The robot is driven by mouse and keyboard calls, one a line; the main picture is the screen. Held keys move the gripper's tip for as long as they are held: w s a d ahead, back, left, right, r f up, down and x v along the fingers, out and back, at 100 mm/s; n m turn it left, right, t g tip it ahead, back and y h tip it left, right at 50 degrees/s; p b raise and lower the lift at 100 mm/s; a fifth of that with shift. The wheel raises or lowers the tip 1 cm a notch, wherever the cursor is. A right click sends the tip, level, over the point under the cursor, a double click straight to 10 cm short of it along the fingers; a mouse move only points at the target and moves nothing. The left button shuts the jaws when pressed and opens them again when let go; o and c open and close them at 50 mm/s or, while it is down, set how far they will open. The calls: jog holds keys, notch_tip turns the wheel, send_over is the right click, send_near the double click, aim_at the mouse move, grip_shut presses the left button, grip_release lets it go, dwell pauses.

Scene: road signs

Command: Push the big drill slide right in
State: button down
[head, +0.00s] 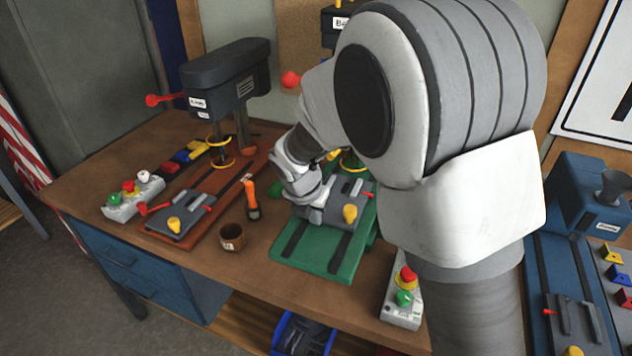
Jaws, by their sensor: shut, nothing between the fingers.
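A dark grey drill press (225,75) stands on a red-brown base at the left of the bench. Its grey slide (192,214) with a yellow knob sits toward the front of that base. A second drill stands on a green base (330,258); my arm hides most of it. Its grey slide (336,207) has a yellow knob and lies across the base's dark rails. My gripper (316,212) is shut and empty, low at the left part of this slide; I cannot tell whether they touch. The drill labels are too small to tell which is the big one.
A brown cup (232,237) and an orange-handled tool (250,199) stand between the bases. Button boxes stand at the left (133,198) and front right (403,298). A blue machine (590,205) is at the right.

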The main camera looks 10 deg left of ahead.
aim_at(341, 192)
jog(key=w+p, duration=0.1)
jog(key=w, duration=0.1)
jog(key=w+d+p, duration=0.1)
jog(key=w, duration=0.2)
jog(key=w+d+p, duration=0.1)
jog(key=w, duration=0.2)
jog(key=shift+w+d+r, duration=0.1)
jog(key=shift+w+d, duration=0.15)
